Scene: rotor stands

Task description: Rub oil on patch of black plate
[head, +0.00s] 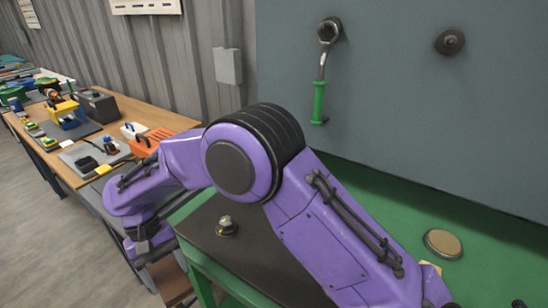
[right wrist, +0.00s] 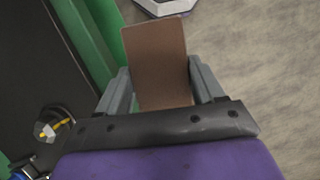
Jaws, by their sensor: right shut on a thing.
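The black plate (head: 262,262) is the dark flat top on the green bench, and it also shows in the right wrist view (right wrist: 25,60). My right gripper (head: 160,262) is off the plate's left side, past the green edge. It is shut on a flat brown pad (right wrist: 158,60), which sticks out between the two grey fingers in the right wrist view. The pad is apart from the plate. I cannot make out any oil or a distinct patch. My left gripper is not in view.
A wrench with a green handle (head: 319,102) hangs on the grey panel (head: 395,100), beside a round knob (head: 449,41). A tan disc (head: 443,243) lies on the green surface. A wooden bench (head: 150,112) with tools runs along the left wall.

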